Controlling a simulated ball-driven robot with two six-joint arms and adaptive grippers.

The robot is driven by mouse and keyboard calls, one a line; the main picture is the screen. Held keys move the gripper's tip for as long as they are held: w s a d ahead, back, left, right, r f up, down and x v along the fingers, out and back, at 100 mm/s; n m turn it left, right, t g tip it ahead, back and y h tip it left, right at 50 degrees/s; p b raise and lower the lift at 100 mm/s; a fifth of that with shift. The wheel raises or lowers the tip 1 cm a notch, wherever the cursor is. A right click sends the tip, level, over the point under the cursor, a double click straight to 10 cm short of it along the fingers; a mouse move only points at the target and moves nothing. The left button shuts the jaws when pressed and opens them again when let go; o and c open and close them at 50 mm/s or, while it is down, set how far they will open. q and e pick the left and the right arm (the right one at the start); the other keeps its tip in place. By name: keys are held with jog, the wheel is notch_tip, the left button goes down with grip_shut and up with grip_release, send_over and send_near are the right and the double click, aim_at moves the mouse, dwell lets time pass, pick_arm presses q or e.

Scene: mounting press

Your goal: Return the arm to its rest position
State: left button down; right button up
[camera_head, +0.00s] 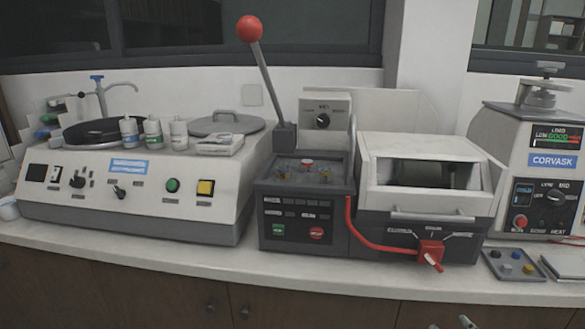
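Nothing in view is held or touched by a gripper.
A white counter (330,279) runs along the front. On it stand a grinder-polisher (135,190), a cutting machine (420,185) and a tall lever with a red ball (250,29). A small tray (513,264) sits at the right. The front edge is mostly clear.

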jog(key=s+a+f+g+y+b, duration=0.1)
jog(key=s+f+g+b, duration=0.15)
jog(key=s+f, duration=0.55)
jog(key=s+f+g+y+b, duration=0.1)
jog(key=s+f+g+b, duration=0.2)
jog(key=f, duration=1)
jog(key=s+a+f+g+y+b, duration=0.1)
jog(key=s+f+g+b, duration=0.15)
jog(key=s+f, duration=0.65)
jog(key=s+f+m+g, duration=0.3)
jog(key=s+f, duration=0.3)
jog(key=s, duration=0.4)
jog(key=s+f+m+g+b, duration=0.1)
jog(key=s+f+m+g, duration=0.2)
jog(key=s, duration=0.8)
notch_tip(320, 180, down, 3)
jog(key=shift+d+r+g, duration=0.1)
jog(key=shift+d+g, duration=0.05)
jog(key=shift+g, duration=1.05)
